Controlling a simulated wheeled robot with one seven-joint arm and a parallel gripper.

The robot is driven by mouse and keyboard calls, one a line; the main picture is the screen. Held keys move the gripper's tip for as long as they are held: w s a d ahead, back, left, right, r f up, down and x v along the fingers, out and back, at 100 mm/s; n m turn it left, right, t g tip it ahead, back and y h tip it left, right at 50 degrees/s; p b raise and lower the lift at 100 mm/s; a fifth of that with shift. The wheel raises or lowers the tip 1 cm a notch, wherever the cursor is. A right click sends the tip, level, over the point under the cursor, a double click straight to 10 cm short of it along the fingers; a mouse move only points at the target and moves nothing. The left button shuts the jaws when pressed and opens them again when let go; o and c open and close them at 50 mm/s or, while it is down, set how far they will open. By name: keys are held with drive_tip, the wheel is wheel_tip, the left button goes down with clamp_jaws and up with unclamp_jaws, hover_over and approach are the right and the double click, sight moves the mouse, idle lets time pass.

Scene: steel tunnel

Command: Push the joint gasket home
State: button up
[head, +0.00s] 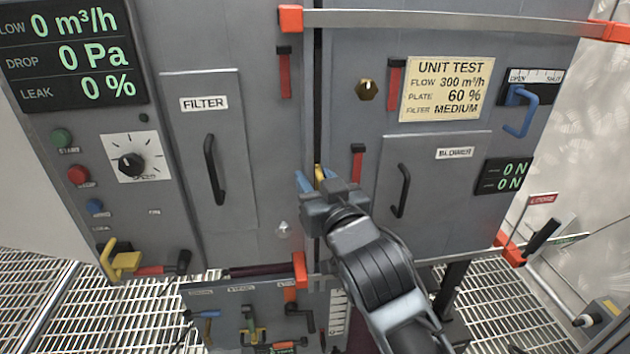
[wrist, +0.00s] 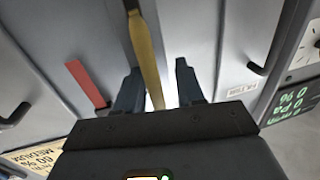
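A yellow strip (wrist: 148,60), which looks like the joint gasket, lies along the upright joint between the two grey cabinet halves. In the head view only a small yellow piece (head: 319,174) shows, beside my fingertips. Above it the joint (head: 317,100) is a dark narrow slit. My gripper (head: 315,180) is at the joint, low between the two doors. In the wrist view my gripper (wrist: 157,68) has its two fingers apart, with the strip running between them. A clear gap shows on the right of the strip; I cannot tell whether the left finger touches it.
The filter door handle (head: 214,170) and the right door handle (head: 401,190) stick out on either side. Red latches (head: 357,162) flank the joint. A rail with orange ends (head: 450,20) crosses above. A tool panel (head: 255,315) hangs below.

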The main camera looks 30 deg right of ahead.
drive_tip(key=shift+d, duration=0.1)
drive_tip(key=shift+s+f, duration=0.1)
drive_tip(key=shift+s, duration=0.25)
drive_tip(key=s+a+b, duration=0.1)
drive_tip(key=s, duration=0.6)
drive_tip(key=s+f+n+g+y, duration=0.1)
drive_tip(key=s+f, duration=0.5)
drive_tip(key=s, duration=0.7)
drive_tip(key=s+f+n+g+y, duration=0.15)
drive_tip(key=s+f, duration=0.45)
drive_tip(key=s, duration=0.7)
drive_tip(key=s+r+m, duration=0.1)
drive_tip(key=s, duration=1)
drive_tip(key=shift+r, duration=0.3)
